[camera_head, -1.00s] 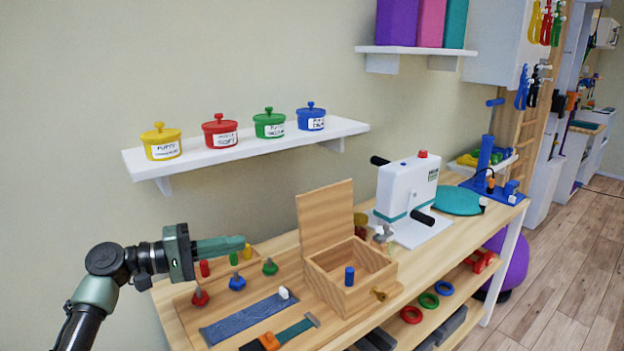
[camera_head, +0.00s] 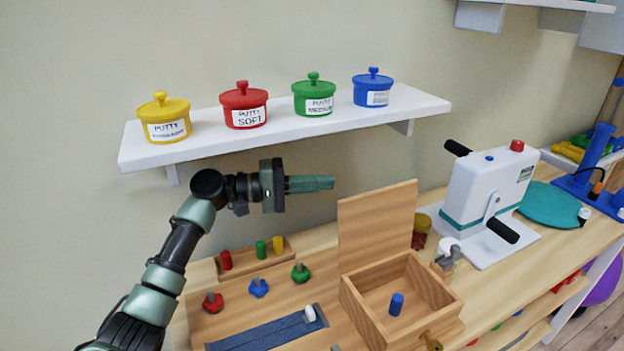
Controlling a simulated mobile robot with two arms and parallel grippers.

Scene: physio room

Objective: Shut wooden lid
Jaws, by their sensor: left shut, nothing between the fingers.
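The wooden lid (camera_head: 377,224) stands upright, open, at the back edge of the wooden box (camera_head: 368,309). The box is open at the top, and a blue peg (camera_head: 396,304) stands inside it. A brass-coloured knob (camera_head: 432,341) is at the box's front right corner. My left gripper (camera_head: 332,183) is shut and empty. In the picture it is just left of the lid's top edge and a little higher, apart from it. My right gripper is not in view.
A shelf (camera_head: 270,138) with putty pots, including a red one (camera_head: 243,106), hangs on the wall behind my left arm. A white crank machine (camera_head: 490,195) stands right of the box. A board with coloured knobs (camera_head: 258,288) lies left of it.

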